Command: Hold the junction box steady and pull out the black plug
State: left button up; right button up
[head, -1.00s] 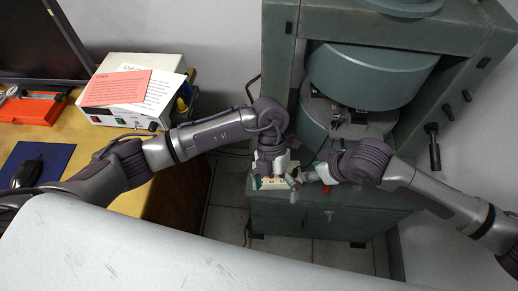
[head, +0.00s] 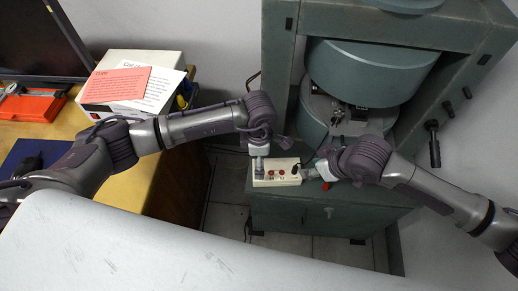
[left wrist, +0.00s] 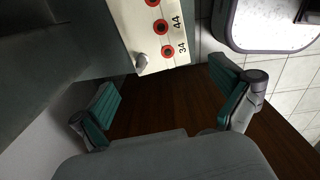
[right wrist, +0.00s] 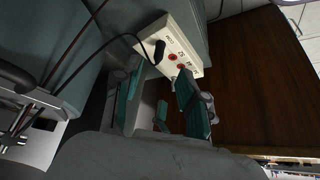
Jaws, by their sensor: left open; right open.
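The junction box (head: 268,180) is a cream block with red-ringed sockets, sitting on the green cabinet in the head view. It also shows in the left wrist view (left wrist: 141,12) and the right wrist view (right wrist: 153,36). The black plug (right wrist: 159,50) stands in the box's end, with a black cable leading away left. My left gripper (left wrist: 163,76) is open, with the box's end ahead of its fingers and nothing between them. My right gripper (right wrist: 160,68) is open, its fingertips on either side of the line to the plug; contact cannot be told.
The green magnet frame (head: 278,60) rises behind the box. The cabinet (head: 300,215) carries the box at its left front edge. A wooden desk (head: 150,180) with a white instrument (head: 115,115) stands at the left. Tiled floor (head: 228,200) lies between.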

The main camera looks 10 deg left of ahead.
pick_arm(q)
notch_tip(320, 180, down, 8)
jog(key=shift+r, duration=0.1)
dwell(0.4)
jog(key=c, duration=1.3)
jog(key=shift+o, duration=0.2)
pick_arm(e)
jog(key=shift+o, duration=0.5)
jog(key=shift+w+a+r, duration=0.1)
jog(key=shift+w+a, duration=0.1)
jog(key=shift+w, duration=0.2)
notch_tip(320, 180, up, 5)
jog(key=n+g+h, duration=0.4)
jog(key=n+h, duration=0.1)
send_over(295, 167)
notch_tip(295, 167, down, 12)
jog(key=shift+r, duration=0.1)
